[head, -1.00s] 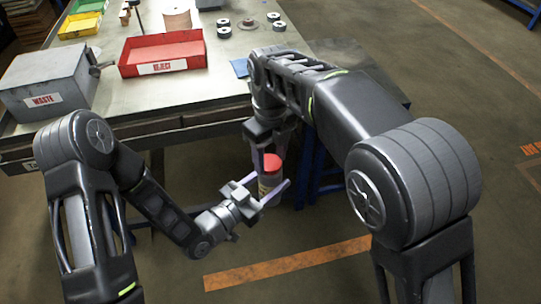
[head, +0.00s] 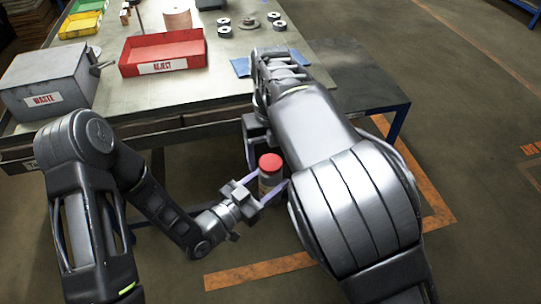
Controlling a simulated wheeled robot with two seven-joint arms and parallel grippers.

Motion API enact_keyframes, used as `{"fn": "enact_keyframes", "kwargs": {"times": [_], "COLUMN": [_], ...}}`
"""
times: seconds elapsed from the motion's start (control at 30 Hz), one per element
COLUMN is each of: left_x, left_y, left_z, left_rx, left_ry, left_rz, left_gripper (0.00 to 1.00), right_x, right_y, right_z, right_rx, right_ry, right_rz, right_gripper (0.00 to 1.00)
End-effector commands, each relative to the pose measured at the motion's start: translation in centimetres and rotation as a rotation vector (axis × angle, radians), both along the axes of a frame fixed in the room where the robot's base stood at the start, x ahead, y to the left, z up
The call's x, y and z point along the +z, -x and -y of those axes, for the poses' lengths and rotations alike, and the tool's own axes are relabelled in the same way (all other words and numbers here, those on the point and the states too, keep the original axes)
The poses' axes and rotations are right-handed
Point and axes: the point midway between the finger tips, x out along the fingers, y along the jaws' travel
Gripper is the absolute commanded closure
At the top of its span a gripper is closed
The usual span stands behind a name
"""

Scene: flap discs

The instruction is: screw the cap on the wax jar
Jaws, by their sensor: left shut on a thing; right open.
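The wax jar (head: 266,184) is held off the table in my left gripper (head: 264,192), whose pale purple fingers are shut around its sides. The red cap (head: 270,163) sits on top of the jar and looks about level. I cannot tell how tightly it is seated. My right gripper (head: 257,132) is open, just behind the cap and to its left, and appears apart from it. Its fingers are mostly hidden from this view.
The workbench (head: 190,92) lies behind the jar. It carries a grey waste box (head: 45,90), a red reject tray (head: 163,53), several small discs (head: 224,32) and a blue sheet (head: 240,67). Orange lines (head: 260,271) mark the floor.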

Motion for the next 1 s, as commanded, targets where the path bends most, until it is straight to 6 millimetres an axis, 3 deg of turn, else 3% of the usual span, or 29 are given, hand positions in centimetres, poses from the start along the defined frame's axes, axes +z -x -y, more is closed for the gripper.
{"fn": "enact_keyframes", "kwargs": {"times": [0.23,0.53,0.8,1.0], "left_x": [0.1,0.1,0.1,0.1], "left_y": [0.0,0.0,0.0,0.0], "left_z": [0.0,0.0,0.0,0.0], "left_rx": [-0.001,-0.001,-0.001,-0.001], "left_ry": [0.001,0.001,0.001,0.001], "left_rz": [0.003,0.003,0.003,0.003], "left_gripper": [1.00,1.00,1.00,1.00], "right_x": [0.8,4.2,4.5,4.5], "right_y": [-0.1,-0.1,0.0,0.0], "right_z": [0.0,0.0,0.0,0.0], "right_rx": [0.000,0.001,0.000,0.000], "right_ry": [-0.001,-0.001,0.000,0.000], "right_rz": [0.003,0.003,0.000,0.000], "right_gripper": [0.29,0.29,0.29,0.14]}}
